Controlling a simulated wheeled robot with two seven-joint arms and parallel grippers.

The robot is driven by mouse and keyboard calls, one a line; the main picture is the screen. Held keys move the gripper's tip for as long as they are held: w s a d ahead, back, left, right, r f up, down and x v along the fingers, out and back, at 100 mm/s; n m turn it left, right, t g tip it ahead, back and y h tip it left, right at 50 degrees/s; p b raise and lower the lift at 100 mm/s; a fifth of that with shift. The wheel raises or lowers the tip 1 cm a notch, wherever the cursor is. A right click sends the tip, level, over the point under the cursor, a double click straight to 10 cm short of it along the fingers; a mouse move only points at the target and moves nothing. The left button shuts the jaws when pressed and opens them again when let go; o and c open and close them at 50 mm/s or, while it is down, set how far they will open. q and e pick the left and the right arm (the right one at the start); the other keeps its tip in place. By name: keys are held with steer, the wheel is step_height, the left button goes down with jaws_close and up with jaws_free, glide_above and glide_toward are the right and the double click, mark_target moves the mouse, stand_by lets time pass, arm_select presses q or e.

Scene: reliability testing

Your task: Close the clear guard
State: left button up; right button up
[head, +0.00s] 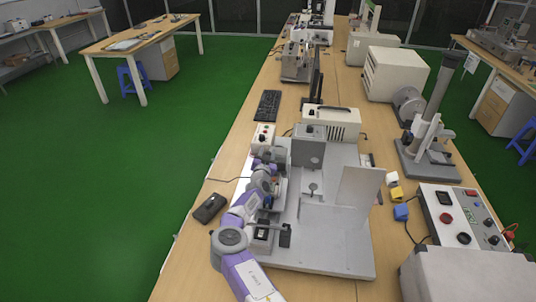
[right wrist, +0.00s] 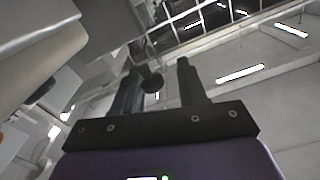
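The pale machine on the bench has a flat grey base (head: 325,265). A pale upright panel (head: 357,187) stands at its right; it may be the clear guard, but I cannot make out its transparency for sure. My right arm reaches up along the machine's left side. Its gripper is small and partly hidden in the head view. In the right wrist view my right gripper (right wrist: 158,85) is open, its two black fingers apart. A dark round knob (right wrist: 152,83) shows between them, closer to the left finger; I cannot tell whether they touch. My left gripper is out of view.
A black box (head: 209,208) lies at the bench's left edge. A beige instrument (head: 331,122) and a keyboard (head: 267,104) are behind the machine. A control box (head: 462,215) and a grey stand (head: 428,145) are to the right. Green floor is free at left.

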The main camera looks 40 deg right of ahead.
steer(key=shift+s+d+f, duration=0.25)
steer(key=shift+s+f, duration=0.1)
steer(key=shift+s, duration=0.05)
steer(key=shift+a, duration=0.1)
steer(key=shift+s+a+p, duration=0.2)
steer(key=shift+s+p, duration=0.05)
steer(key=shift+p, duration=0.05)
steer(key=p+v, duration=0.1)
steer(key=v, duration=0.2)
steer(key=p+v, duration=0.1)
steer(key=v, duration=0.2)
steer(key=shift+w+a+r, duration=0.15)
steer(key=shift+w+a, duration=0.05)
steer(key=shift+w, duration=0.1)
steer(key=shift+s+a+r, duration=0.1)
steer(key=shift+s+a, duration=0.15)
steer(key=shift+a, duration=0.1)
steer(key=shift+r, duration=0.1)
